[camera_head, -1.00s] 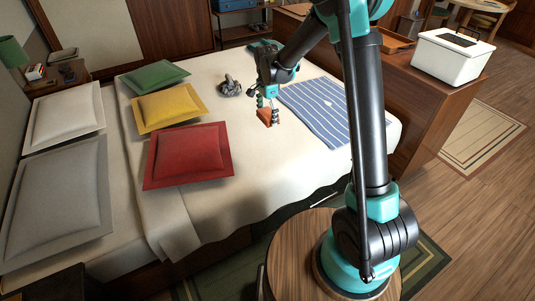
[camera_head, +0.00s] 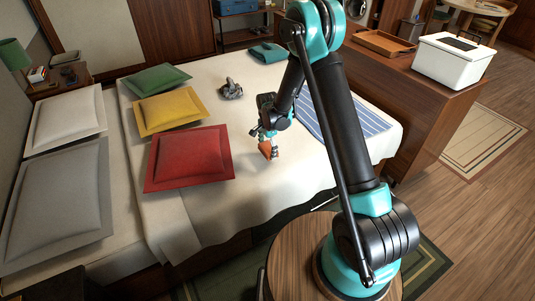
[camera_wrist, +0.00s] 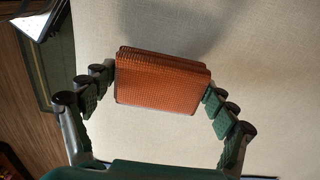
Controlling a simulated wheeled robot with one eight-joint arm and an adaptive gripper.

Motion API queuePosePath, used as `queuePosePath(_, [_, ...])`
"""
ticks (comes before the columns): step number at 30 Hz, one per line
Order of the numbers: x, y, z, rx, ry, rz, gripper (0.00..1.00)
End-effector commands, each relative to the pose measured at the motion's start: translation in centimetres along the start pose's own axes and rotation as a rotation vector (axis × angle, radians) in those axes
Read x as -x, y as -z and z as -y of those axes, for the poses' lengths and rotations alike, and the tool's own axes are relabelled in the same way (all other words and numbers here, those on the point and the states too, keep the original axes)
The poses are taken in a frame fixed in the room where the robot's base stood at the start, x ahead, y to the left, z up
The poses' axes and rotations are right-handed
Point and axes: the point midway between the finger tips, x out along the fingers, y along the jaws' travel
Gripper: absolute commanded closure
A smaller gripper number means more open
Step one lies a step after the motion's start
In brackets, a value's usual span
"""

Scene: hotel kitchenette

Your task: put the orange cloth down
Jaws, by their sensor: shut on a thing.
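The orange cloth (camera_wrist: 165,82) is a folded, ribbed block between the fingers of my gripper (camera_wrist: 162,95) in the wrist view. In the head view the orange cloth (camera_head: 265,148) shows small at the tips of my gripper (camera_head: 268,147), to the right of the red pillow. My gripper is shut on it from both sides. Pale bed cover (camera_wrist: 255,60) lies behind the cloth in the wrist view, with a soft shadow near its top. I cannot tell exactly how far the cloth is above the bed.
On the bed are a red pillow (camera_head: 190,158), a yellow pillow (camera_head: 168,108), a green pillow (camera_head: 155,79), a grey crumpled item (camera_head: 231,89), a teal folded cloth (camera_head: 268,53) and a striped blue cloth (camera_head: 365,120). The bed front (camera_head: 270,185) near my gripper is bare.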

Motion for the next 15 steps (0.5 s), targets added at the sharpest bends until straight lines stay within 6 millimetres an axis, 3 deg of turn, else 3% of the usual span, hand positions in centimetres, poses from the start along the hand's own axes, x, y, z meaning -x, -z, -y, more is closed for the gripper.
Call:
queuePosePath(6, [-2.6, 0.0, 0.0, 0.0, 0.0, 0.0, 0.51])
queuePosePath(15, [-2.8, 0.0, 0.0, 0.0, 0.0, 0.0, 0.51])
